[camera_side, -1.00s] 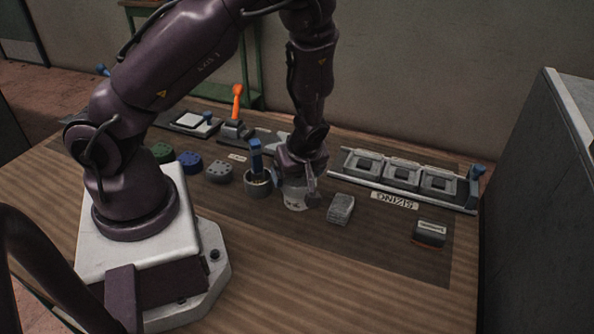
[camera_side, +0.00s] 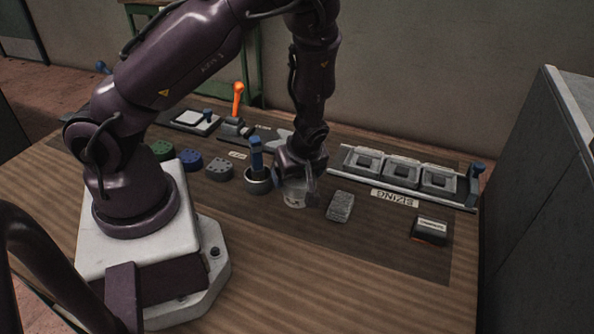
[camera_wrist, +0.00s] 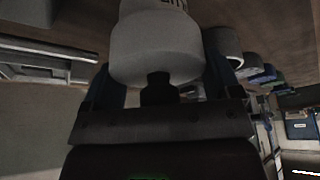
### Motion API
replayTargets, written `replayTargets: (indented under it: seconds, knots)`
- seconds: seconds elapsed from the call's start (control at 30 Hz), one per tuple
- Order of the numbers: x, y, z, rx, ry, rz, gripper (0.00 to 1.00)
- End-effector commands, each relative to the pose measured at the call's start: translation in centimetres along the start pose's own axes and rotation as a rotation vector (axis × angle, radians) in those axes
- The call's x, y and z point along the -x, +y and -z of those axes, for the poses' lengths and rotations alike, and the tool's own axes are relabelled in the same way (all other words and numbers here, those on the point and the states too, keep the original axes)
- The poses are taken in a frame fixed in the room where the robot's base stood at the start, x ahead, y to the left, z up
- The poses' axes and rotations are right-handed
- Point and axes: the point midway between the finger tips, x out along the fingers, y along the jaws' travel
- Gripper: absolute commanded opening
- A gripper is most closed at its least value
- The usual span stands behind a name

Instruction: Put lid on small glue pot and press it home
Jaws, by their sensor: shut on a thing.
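The small glue pot (camera_side: 294,201) is pale and stands upright on the dark mat, under my gripper (camera_side: 298,187) in the side view. In the wrist view its lettered wall (camera_wrist: 165,3) shows at the top edge. A wide pale lid (camera_wrist: 155,45) with a dark knob (camera_wrist: 158,88) sits between my gripper's fingers (camera_wrist: 160,80), in line with the pot. My gripper is shut on the lid. The lid is at the pot's mouth, but I cannot tell whether it is fully seated. My fingers hide the join in the side view.
A grey cup (camera_side: 258,185) with a blue-handled tool stands close on the left. A grey block (camera_side: 340,206) lies close on the right. A rail with three grey units (camera_side: 400,176) is behind right, and a dark block (camera_side: 430,231) at front right. The front of the table is clear.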

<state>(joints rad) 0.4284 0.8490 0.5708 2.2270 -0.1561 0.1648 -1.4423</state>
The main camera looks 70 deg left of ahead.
Motion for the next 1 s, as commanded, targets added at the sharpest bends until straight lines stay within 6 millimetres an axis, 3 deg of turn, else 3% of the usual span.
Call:
replayTargets:
  seconds: [1.0]
  knots:
    - [-0.6,0.01,-0.27,0.0,0.0,-0.001,0.71]
